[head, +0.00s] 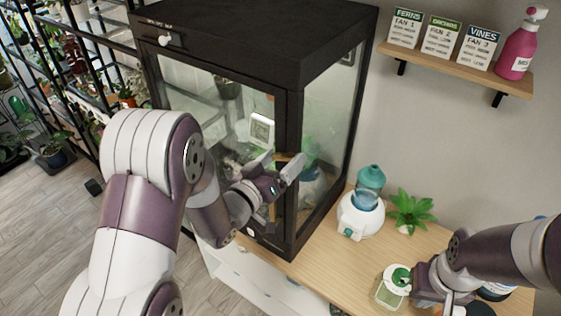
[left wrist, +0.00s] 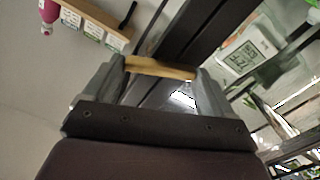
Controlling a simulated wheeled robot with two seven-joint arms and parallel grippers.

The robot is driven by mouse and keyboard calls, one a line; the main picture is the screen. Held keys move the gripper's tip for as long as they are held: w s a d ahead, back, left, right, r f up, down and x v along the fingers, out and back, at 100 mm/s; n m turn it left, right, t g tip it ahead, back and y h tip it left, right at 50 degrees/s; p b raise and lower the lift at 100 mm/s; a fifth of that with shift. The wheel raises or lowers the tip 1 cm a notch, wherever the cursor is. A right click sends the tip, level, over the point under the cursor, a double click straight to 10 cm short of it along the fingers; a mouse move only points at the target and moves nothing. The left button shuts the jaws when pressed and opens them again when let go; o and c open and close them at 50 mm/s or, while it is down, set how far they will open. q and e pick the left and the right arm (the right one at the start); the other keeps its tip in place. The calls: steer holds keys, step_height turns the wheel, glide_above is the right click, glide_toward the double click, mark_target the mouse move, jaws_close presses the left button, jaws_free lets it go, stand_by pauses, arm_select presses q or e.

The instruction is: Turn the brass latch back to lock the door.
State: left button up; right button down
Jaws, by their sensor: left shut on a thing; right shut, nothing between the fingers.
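The black-framed glass cabinet (head: 290,40) stands on the wooden counter, and its glass front door (head: 195,95) looks closed against the frame. The brass latch (head: 283,157) is at the door's right edge. My left gripper (head: 276,165) is shut on the latch. In the left wrist view the brass latch (left wrist: 160,68) lies as a bar across, between the two fingers of my left gripper (left wrist: 160,82). The fingers hide its ends. My right gripper (head: 418,284) is shut and empty, low at the right by a green-capped jar (head: 392,286).
A white humidifier (head: 358,218) with a teal tank and a small green plant (head: 410,207) stand right of the cabinet. A shelf (head: 458,68) holds label cards and a pink spray bottle (head: 515,50). A white gauge (head: 262,130) shows behind the glass.

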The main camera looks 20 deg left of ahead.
arm_select(q)
steer(key=m+b, duration=0.4)
steer(key=shift+d+f+b, duration=0.1)
steer(key=shift+f+b, duration=0.2)
steer(key=shift+b, duration=0.1)
steer(key=shift+r+m, duration=0.15)
steer(key=shift+m, duration=0.15)
steer(key=shift+r, duration=0.15)
steer(key=o, duration=0.8)
steer(key=shift+o, duration=0.2)
steer(key=shift+s, duration=0.35)
steer(key=p+v, duration=0.1)
steer(key=v, duration=1.1)
steer(key=shift+s+r, duration=0.1)
